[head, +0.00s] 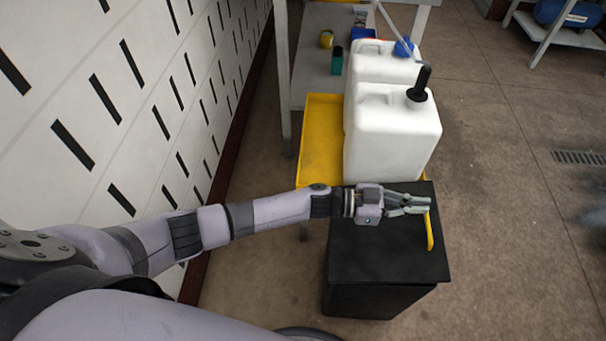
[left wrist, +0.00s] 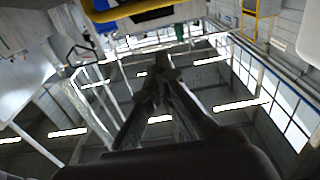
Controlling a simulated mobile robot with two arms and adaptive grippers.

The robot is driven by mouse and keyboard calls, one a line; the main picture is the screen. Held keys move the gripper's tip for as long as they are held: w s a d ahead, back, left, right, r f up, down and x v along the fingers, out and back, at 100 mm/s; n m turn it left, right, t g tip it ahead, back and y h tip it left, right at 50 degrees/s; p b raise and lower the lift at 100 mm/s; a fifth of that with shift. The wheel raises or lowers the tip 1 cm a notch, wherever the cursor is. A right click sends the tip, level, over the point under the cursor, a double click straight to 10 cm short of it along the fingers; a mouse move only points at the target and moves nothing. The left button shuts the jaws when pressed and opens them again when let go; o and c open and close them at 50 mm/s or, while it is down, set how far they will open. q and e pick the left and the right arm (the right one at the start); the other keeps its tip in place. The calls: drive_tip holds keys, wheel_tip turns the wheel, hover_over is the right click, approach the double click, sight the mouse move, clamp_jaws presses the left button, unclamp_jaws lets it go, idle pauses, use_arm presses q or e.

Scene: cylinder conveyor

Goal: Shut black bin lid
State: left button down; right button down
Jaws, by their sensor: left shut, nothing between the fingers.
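The black bin (head: 370,302) stands in the lower middle of the head view. Its black lid (head: 380,258) lies flat across the top, and I see no gap at its front edge. A yellow handle (head: 431,232) runs along the lid's right side. My left gripper (head: 426,204) is over the far part of the lid, with its fingertips close to the handle's far end; I cannot tell if they touch. The gripper is shut and empty. Its fingers also show in the left wrist view (left wrist: 162,75). My right gripper is out of view.
A white canister (head: 390,140) with a black cap stands just behind the bin, with another behind it. A yellow tray (head: 322,135) lies under and beside them. A grey table (head: 315,60) stands farther back. A white slotted wall (head: 130,90) runs at left.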

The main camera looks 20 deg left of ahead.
sight(426, 222)
use_arm(q)
drive_tip(key=d+f, duration=0.1)
drive_tip(key=f, duration=0.1)
drive_tip(key=w+d+f+y, duration=0.1)
drive_tip(key=f, duration=0.1)
drive_tip(key=d+f+y, duration=0.1)
drive_tip(key=d+f, duration=0.1)
drive_tip(key=shift+w+d+f+g, duration=0.1)
drive_tip(key=shift+w+f+g, duration=0.05)
drive_tip(key=shift+f+g, duration=0.2)
drive_tip(key=shift+d+f+y, duration=0.2)
drive_tip(key=shift+f+y, duration=0.1)
drive_tip(key=shift+f, duration=0.5)
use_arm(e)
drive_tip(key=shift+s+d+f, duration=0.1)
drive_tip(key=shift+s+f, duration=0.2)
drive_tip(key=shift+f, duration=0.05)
use_arm(q)
drive_tip(key=v, duration=1.2)
